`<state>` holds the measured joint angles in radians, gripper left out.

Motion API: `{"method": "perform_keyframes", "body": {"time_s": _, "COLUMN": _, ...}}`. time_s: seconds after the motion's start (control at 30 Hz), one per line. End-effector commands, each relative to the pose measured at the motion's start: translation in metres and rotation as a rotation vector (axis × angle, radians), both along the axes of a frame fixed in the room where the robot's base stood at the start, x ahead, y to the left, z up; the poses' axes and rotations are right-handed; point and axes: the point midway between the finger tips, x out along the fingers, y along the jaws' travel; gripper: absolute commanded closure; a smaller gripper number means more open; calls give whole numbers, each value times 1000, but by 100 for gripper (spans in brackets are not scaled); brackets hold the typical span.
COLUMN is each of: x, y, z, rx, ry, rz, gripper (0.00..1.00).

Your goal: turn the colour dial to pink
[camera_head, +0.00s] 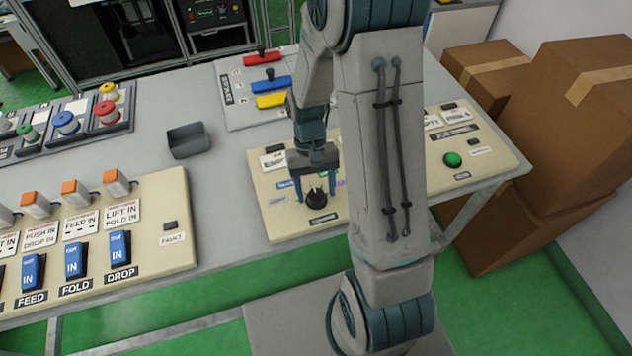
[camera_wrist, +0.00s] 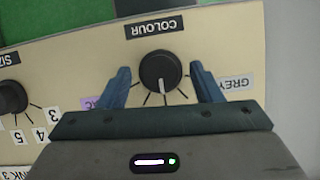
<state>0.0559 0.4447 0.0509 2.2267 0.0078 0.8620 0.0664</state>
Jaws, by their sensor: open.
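A GREY label (camera_wrist: 236,84) is at the right; a purple label (camera_wrist: 92,103) at the left is partly hidden by a finger. A pink label cannot be made out. My gripper (camera_wrist: 160,75) is open, with one blue finger on each side of the dial and visible gaps. In the head view the dial (camera_head: 316,199) stands between the fingertips.
A SIZE dial (camera_wrist: 10,97) with numbers is on the same panel. In the head view, a green button (camera_head: 453,159) is at the right, coloured levers (camera_head: 270,84) behind, a grey bin (camera_head: 187,141) left and a rocker-switch panel (camera_head: 182,210) further left.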

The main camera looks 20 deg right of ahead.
Motion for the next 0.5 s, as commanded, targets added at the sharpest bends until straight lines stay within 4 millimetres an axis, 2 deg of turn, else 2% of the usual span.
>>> {"method": "perform_keyframes", "body": {"time_s": 0.17, "x": 7, "y": -1, "z": 14, "rx": 0, "ry": -6, "rz": 0, "gripper": 41}}
{"method": "perform_keyframes", "body": {"time_s": 0.5, "x": 36, "y": -3, "z": 83, "rx": 0, "ry": -8, "rz": 0, "gripper": 41}}
